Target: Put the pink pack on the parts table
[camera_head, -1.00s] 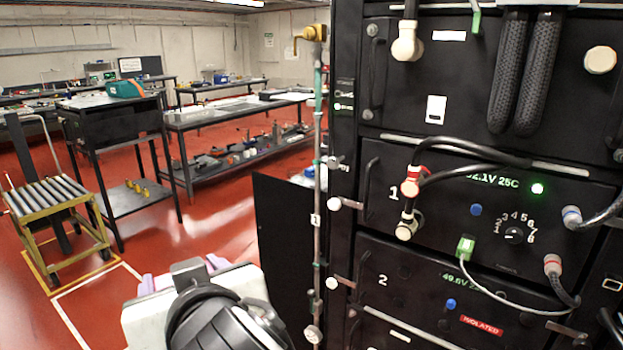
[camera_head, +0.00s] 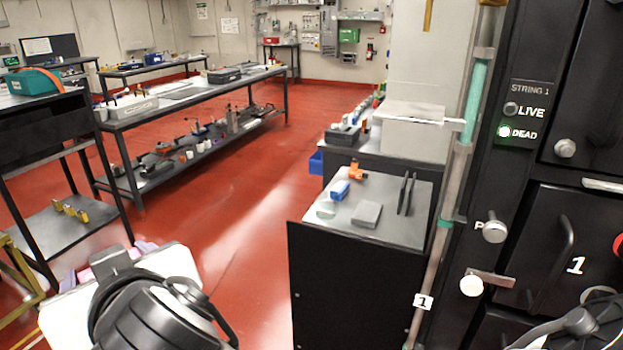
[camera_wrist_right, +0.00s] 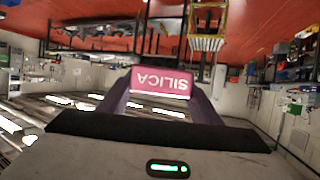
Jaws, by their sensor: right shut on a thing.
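The pink pack (camera_wrist_right: 158,82) shows in the right wrist view, with the word SILICA upside down on its face. It sits between the two purple fingers of my right gripper (camera_wrist_right: 160,95), which is shut on it. In the head view my right gripper (camera_head: 118,256) is at the lower left, and its own pale housing hides most of the fingers and the pack. No table carries a readable "parts" label. A small grey-topped table (camera_head: 402,227) stands by the rack, with a grey block, a blue item and an orange item on it. My left gripper is not in view.
A tall black rack (camera_head: 560,150) stands close on the right, its STRING 1 panel lit at DEAD. A long bench (camera_head: 172,106) with tools runs at the left, beside a dark stand (camera_head: 40,130). Red floor (camera_head: 240,190) is clear between bench and small table.

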